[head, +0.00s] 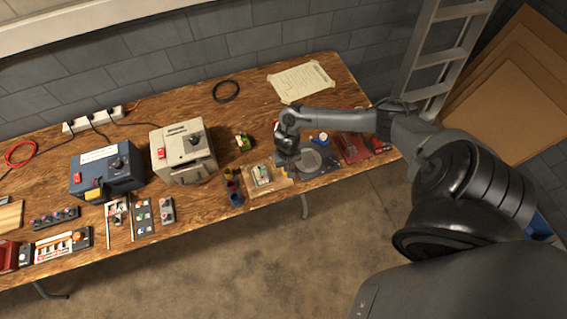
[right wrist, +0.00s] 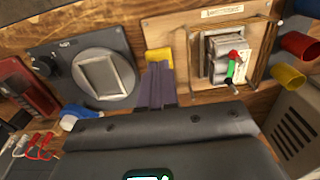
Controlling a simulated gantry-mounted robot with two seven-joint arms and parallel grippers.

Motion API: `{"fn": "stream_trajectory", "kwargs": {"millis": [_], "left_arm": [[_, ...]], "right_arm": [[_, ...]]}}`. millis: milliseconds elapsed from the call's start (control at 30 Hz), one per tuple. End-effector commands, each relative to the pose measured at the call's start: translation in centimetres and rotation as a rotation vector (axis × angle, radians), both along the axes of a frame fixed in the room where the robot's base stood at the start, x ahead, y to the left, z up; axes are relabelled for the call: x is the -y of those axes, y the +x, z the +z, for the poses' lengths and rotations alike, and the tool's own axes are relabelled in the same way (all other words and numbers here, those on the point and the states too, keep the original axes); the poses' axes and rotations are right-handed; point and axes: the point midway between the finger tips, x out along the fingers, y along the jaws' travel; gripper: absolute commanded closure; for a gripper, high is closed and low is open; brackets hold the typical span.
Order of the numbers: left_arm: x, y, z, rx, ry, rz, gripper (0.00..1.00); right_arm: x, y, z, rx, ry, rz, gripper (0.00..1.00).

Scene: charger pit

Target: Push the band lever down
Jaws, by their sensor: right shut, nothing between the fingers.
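A wooden board (right wrist: 218,110) carries a small boxy device (right wrist: 225,55) with a red and a green knob. Thin brown bars or a band (right wrist: 188,58) run around the device; I cannot tell which part is the band lever. The board also shows in the head view (head: 282,184). My right gripper (right wrist: 159,75) is shut and empty, its fingers left of the device in the wrist view. Yellow shows at the fingertips; contact with the board is unclear. In the head view, the right gripper (head: 285,160) is above the table beside the board. My left gripper is not in view.
A dark plate with a round disc (right wrist: 105,80) lies left of the fingers in the wrist view. Red and yellow cups (right wrist: 288,78) stand to the right. A beige box (head: 182,153) and a blue box (head: 107,170) stand further left on the table (head: 190,103).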

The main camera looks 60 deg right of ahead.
Motion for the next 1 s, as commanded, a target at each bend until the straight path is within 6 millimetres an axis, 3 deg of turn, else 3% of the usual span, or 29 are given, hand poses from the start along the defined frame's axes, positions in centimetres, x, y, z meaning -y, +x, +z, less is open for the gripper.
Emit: {"fn": "stream_trajectory", "kwargs": {"millis": [533, 1000], "left_arm": [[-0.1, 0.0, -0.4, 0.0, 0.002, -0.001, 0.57], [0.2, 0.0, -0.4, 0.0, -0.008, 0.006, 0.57]], "right_arm": [[0.0, -0.1, -2.2, -0.001, 0.0, -0.001, 1.0], [0.0, -0.1, -2.5, -0.001, -0.001, -0.001, 1.0]]}}
